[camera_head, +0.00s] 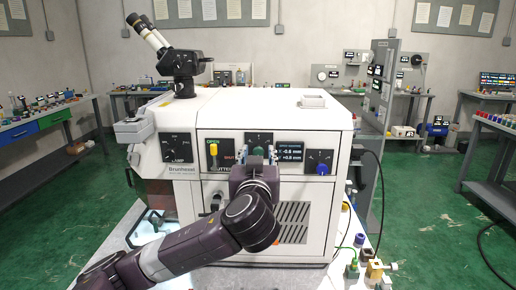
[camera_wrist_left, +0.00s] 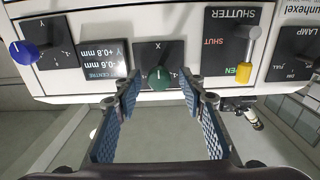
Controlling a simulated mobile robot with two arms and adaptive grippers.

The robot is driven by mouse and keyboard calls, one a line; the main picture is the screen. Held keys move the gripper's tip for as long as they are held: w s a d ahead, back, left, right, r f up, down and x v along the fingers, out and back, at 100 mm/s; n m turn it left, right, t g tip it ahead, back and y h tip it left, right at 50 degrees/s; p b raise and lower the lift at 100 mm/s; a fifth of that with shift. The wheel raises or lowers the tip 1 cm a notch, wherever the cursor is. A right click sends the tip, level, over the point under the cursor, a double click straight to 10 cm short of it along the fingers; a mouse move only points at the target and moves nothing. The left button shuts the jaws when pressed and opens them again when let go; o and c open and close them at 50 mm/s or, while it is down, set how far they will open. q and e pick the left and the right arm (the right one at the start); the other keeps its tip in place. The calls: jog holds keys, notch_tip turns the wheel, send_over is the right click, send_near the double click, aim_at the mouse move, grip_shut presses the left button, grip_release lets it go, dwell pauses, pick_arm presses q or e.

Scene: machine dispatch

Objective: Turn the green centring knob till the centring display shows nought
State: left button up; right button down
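The green knob (camera_wrist_left: 158,78) sits on a dark panel marked X on the machine's front; in the head view the knob (camera_head: 258,151) shows just above my gripper. My left gripper (camera_wrist_left: 161,84) is open, its blue-padded fingers on either side of the knob's line and pointing at the panel. I cannot tell whether the fingertips reach around the knob; no contact shows. In the head view the left gripper (camera_head: 257,160) is in front of the panel. The centring display (camera_head: 290,152) reads X -0.6 mm and Y +0.8 mm. My right gripper is not in view.
A blue knob (camera_head: 321,168) marked Y is right of the display. A yellow-handled shutter lever (camera_head: 214,152) and a lamp dial (camera_head: 178,146) are to the left. A binocular eyepiece (camera_head: 150,35) stands on top. Small parts (camera_head: 370,268) lie at the lower right.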

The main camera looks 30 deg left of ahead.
pick_arm(q)
jog(key=shift+w+a, duration=0.35)
jog(key=shift+w, duration=0.3)
